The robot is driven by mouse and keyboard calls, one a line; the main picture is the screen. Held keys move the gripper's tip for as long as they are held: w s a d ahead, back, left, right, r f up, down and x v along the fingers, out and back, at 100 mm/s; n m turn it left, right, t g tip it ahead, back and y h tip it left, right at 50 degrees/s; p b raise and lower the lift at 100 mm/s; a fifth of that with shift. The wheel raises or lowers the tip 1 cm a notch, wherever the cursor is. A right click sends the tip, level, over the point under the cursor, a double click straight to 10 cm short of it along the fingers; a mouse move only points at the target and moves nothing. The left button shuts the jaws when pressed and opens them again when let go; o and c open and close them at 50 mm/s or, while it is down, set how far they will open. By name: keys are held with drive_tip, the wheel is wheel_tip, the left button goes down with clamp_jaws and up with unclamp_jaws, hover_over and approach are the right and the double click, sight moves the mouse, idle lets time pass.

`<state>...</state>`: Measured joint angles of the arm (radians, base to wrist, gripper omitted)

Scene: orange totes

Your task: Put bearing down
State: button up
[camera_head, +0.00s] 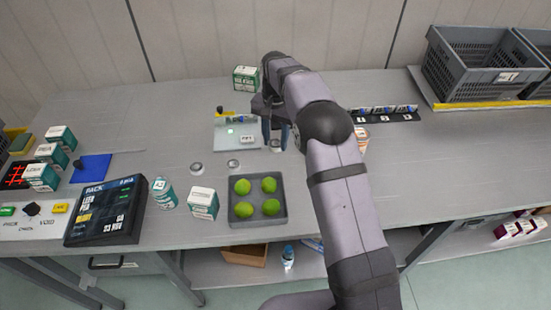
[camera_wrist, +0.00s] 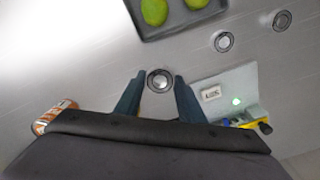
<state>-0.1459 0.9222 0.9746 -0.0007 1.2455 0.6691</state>
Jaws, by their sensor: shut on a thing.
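My gripper (camera_head: 275,133) points down over the table, just right of the grey test plate. Two similar round metal pieces, one nearer (camera_head: 233,163) and one farther left (camera_head: 196,168), lie flat on the table. The arm hides part of the area right of the gripper.
The test plate (camera_head: 223,139) has a lit green light and a yellow-and-blue fixture. An orange can (camera_wrist: 42,124) stands near the gripper. Bare table (camera_head: 175,120) lies left of the plate.

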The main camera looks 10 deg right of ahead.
sight(276, 164)
drive_tip(key=shift+f+p, duration=1.2)
drive_tip(key=shift+f, duration=2.8)
drive_tip(key=shift+f, duration=0.15)
drive_tip(key=o, duration=1.2)
wheel_tip(276, 164, up, 12)
drive_tip(key=b, duration=0.3)
drive_tip(key=shift+b, duration=0.4)
drive_tip(key=shift+r, duration=0.2)
